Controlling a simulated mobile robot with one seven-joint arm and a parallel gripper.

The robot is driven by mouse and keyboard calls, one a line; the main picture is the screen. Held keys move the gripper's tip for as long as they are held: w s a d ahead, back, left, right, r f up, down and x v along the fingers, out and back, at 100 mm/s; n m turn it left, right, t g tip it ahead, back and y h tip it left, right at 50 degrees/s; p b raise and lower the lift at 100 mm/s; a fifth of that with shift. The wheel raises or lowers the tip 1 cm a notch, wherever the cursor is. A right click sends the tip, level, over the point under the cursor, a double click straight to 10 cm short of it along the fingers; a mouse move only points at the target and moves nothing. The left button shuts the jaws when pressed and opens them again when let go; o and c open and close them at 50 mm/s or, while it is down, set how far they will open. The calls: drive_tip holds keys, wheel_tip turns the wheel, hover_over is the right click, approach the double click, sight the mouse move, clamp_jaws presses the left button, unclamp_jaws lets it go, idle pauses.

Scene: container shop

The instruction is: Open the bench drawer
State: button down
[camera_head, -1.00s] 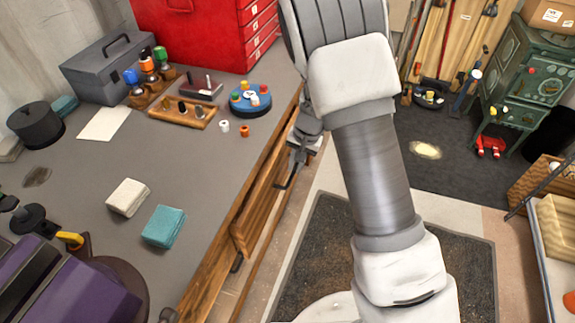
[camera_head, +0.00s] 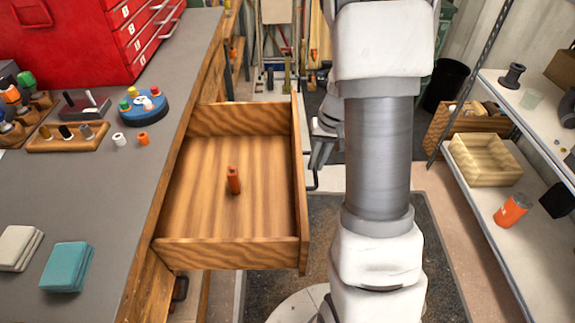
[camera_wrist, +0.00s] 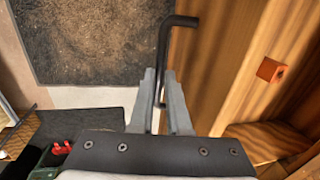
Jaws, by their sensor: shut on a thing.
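The bench drawer (camera_head: 215,215) is pulled far out from the workbench, with its wooden interior in plain view. A small orange-brown object (camera_head: 233,180) stands inside it, and it also shows in the wrist view (camera_wrist: 270,70). The dark bar handle (camera_head: 313,170) is on the drawer's front, to the right in the head view. My gripper (camera_head: 318,160) is at the handle, partly hidden behind my arm. In the wrist view my gripper (camera_wrist: 163,90) has its two fingers closed around the black handle (camera_wrist: 167,45).
The grey bench top (camera_head: 90,210) holds cloths (camera_head: 68,267), a blue round tray (camera_head: 145,108) and a red tool chest (camera_head: 90,45). A metal shelf (camera_head: 500,215) stands at the right. A dark mat (camera_head: 440,250) lies on the floor between.

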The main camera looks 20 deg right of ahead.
drive_tip(key=shift+s+d+b, duration=0.15)
drive_tip(key=shift+s+d, duration=0.2)
drive_tip(key=shift+d, duration=0.55)
drive_tip(key=shift+s+d+b, duration=0.2)
drive_tip(key=shift+s+d, duration=0.1)
drive_tip(key=shift+d, duration=0.6)
drive_tip(key=shift+s+d+b, duration=0.15)
drive_tip(key=shift+s+d, duration=0.2)
drive_tip(key=shift+d, duration=0.55)
drive_tip(key=c, duration=0.9)
unclamp_jaws()
drive_tip(key=d+r+p, duration=0.1)
drive_tip(key=r, duration=0.4)
drive_tip(key=d+r+p, duration=0.1)
drive_tip(key=r, duration=0.5)
drive_tip(key=s+d+r+p, duration=0.1)
drive_tip(key=r+p, duration=0.1)
drive_tip(key=r, duration=0.4)
drive_tip(key=shift+r, duration=0.1)
